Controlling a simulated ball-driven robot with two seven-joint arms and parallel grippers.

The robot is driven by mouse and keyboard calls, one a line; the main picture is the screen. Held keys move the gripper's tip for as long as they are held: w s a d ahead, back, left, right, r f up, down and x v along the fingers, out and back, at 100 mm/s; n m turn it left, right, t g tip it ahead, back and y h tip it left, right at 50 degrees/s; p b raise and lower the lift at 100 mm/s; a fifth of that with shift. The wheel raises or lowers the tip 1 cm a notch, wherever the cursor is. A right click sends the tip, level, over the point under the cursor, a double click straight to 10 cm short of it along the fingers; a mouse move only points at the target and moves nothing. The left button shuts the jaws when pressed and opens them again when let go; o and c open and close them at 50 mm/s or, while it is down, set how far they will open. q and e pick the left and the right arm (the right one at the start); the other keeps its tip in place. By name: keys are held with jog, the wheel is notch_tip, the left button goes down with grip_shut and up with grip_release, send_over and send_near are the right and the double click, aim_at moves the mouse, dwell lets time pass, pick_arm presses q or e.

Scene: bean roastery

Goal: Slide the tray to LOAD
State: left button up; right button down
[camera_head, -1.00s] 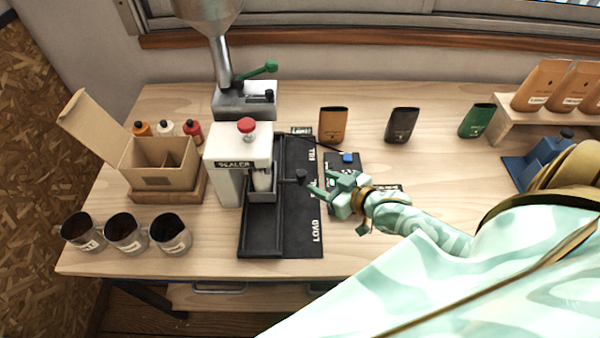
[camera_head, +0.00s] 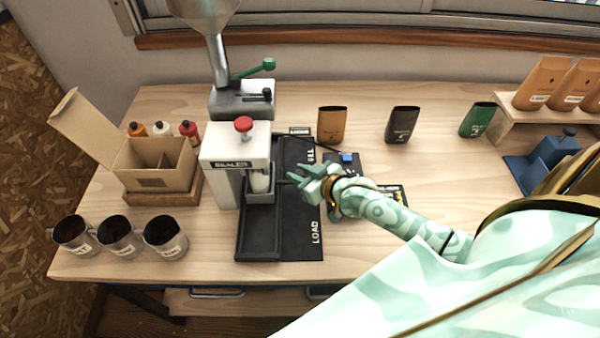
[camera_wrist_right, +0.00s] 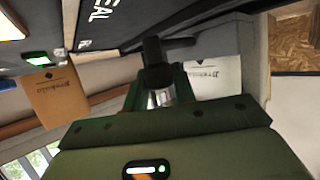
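The small dark tray (camera_head: 260,197) stands on its black track (camera_head: 258,240), below the front of the white sealer (camera_head: 233,145), with a pale bag (camera_head: 261,178) upright in it. The LOAD label (camera_head: 315,232) is at the track's near end. The FILL label is partly visible at the far end. My right gripper (camera_head: 294,174) is just right of the tray, its fingers apart and pointing left. In the right wrist view, the tray's dark knob (camera_wrist_right: 154,50) shows at the gap between my green fingertips (camera_wrist_right: 160,90); whether they touch it is unclear. My left gripper is out of view.
Three metal cups (camera_head: 120,236) stand at the front left, near an open cardboard box (camera_head: 155,165). A filler with a green lever (camera_head: 255,69) stands behind the sealer. Three pouches (camera_head: 402,124) stand at the back. The near track is clear.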

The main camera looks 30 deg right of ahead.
jog(key=s+a+p, duration=0.2)
jog(key=s, duration=0.1)
jog(key=s+a+p, duration=0.2)
jog(key=s+p, duration=0.1)
jog(key=s, duration=0.1)
jog(key=s+a+p, duration=0.2)
jog(key=s, duration=0.1)
jog(key=shift+s+a, duration=0.3)
jog(key=shift+s, duration=0.1)
jog(key=shift+s+a, duration=0.2)
jog(key=shift+s, duration=0.1)
jog(key=shift+f, duration=0.15)
jog(key=c, duration=1.4)
grip_release()
jog(key=shift+a, duration=0.1)
jog(key=shift+o, duration=1.3)
jog(key=shift+s, duration=0.15)
